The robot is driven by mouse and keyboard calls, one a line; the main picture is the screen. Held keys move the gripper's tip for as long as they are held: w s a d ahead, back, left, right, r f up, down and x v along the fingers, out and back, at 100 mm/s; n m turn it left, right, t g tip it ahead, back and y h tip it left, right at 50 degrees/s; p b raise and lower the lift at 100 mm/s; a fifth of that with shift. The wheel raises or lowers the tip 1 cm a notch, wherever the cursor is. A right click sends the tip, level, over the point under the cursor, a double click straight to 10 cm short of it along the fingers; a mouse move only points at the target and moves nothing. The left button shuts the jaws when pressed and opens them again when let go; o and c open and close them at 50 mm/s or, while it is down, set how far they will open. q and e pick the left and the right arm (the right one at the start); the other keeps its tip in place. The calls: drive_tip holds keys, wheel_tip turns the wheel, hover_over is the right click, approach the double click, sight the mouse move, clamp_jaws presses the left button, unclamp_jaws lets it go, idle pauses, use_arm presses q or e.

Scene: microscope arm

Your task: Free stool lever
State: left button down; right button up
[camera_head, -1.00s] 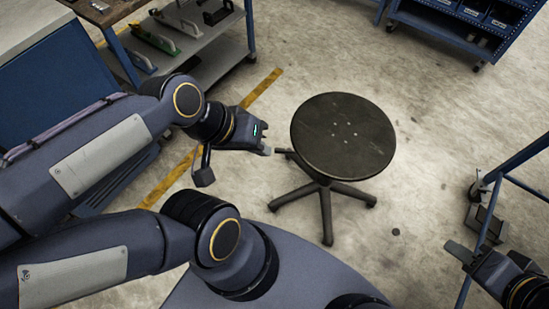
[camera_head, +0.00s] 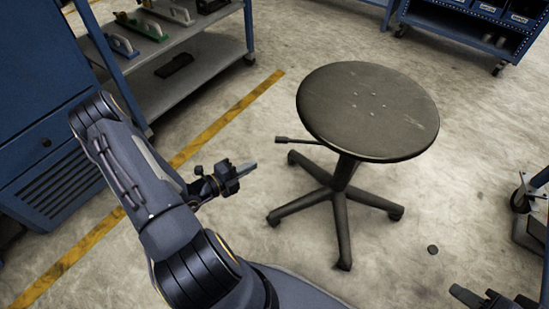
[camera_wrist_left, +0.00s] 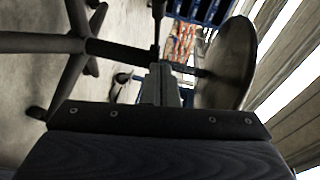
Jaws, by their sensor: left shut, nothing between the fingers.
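The stool has a round dark seat (camera_head: 368,108) on a column with a star-shaped base (camera_head: 340,198). Its thin lever (camera_head: 298,141) sticks out to the left below the seat, with a thicker handle at its end. My left gripper (camera_head: 250,168) is shut and empty, left of the stool and below the lever's end in the picture, apart from it. In the left wrist view, the shut fingers (camera_wrist_left: 160,85) overlap the column, with the seat to the right and the lever (camera_wrist_left: 157,22) above them. My right gripper (camera_head: 462,294) is partly visible at the bottom right; its opening is unclear.
A shelf (camera_head: 190,68) with tools stands at the upper left beside a blue cabinet (camera_head: 50,150). A blue wheeled rack (camera_head: 470,30) is at the upper right. A castered frame (camera_head: 525,195) stands at the right. The floor around the stool is mostly clear.

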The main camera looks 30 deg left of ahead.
use_arm(q)
drive_tip(key=shift+a+f, duration=0.1)
drive_tip(key=shift+f, duration=0.15)
drive_tip(key=b, duration=0.4)
approach(284, 142)
drive_tip(key=d, duration=0.4)
drive_tip(key=w, duration=0.1)
drive_tip(key=w+a, duration=0.1)
drive_tip(key=w, duration=0.1)
drive_tip(key=w+b, duration=0.1)
drive_tip(key=shift+w+a+f, duration=0.2)
drive_tip(key=shift+f, duration=0.2)
drive_tip(key=shift+w+a, duration=0.25)
drive_tip(key=shift+w, duration=0.25)
